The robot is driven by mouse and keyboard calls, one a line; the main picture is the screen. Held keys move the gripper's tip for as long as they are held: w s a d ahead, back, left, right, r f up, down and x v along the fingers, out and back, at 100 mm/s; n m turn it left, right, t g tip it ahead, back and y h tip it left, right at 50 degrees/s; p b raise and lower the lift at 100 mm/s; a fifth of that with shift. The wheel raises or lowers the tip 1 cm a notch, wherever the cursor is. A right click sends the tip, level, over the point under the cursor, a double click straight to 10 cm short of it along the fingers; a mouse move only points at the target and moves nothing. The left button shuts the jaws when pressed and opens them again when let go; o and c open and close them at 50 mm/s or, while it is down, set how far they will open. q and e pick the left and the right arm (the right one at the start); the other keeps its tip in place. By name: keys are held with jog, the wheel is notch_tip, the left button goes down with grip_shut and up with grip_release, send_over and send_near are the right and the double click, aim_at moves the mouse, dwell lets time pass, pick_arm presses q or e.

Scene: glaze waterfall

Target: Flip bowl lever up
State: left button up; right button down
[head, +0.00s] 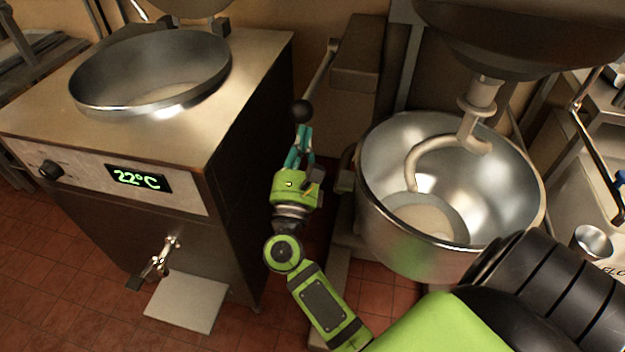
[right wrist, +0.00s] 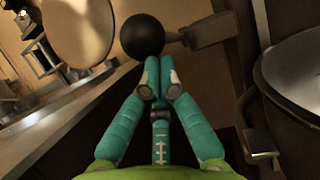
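The bowl lever (head: 318,78) is a metal rod with a black ball knob (head: 302,112), on the mixer's left side. The rod slopes from its upper pivot down to the knob. My right gripper (head: 303,130), with teal fingers, is just below the knob. In the right wrist view the knob (right wrist: 142,35) is just beyond my fingertips (right wrist: 157,65), which are together with nothing seen between them. I cannot tell whether they touch the knob. The steel mixer bowl (head: 375,215) is to the right, under the dough hook (head: 415,155). My left gripper is not in view.
A steel heating unit (head: 255,65) with a round vat (head: 150,75) and a 22°C display (head: 138,179) stands close on the left. My gripper is in the narrow gap between it and the mixer. A counter with a metal cup (head: 592,243) is at the right.

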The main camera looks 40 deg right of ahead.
jog(key=r+p, duration=0.2)
jog(key=r, duration=0.2)
jog(key=r+p, duration=0.3)
jog(key=r, duration=0.1)
jog(key=w+d+r+p, duration=0.1)
jog(key=r+p, duration=0.2)
jog(key=r, duration=0.1)
jog(key=shift+r, duration=0.2)
jog(key=w+d+r+p, duration=0.1)
jog(key=d+r+p, duration=0.1)
jog(key=r, duration=0.3)
jog(key=w+d+r+p, duration=0.2)
jog(key=r+p, duration=0.3)
jog(key=shift+w+d+p, duration=0.15)
jog(key=shift+w+p, duration=0.1)
jog(key=shift+p, duration=0.05)
jog(key=shift+f, duration=0.1)
jog(key=v, duration=1.2)
jog(key=shift+f, duration=0.1)
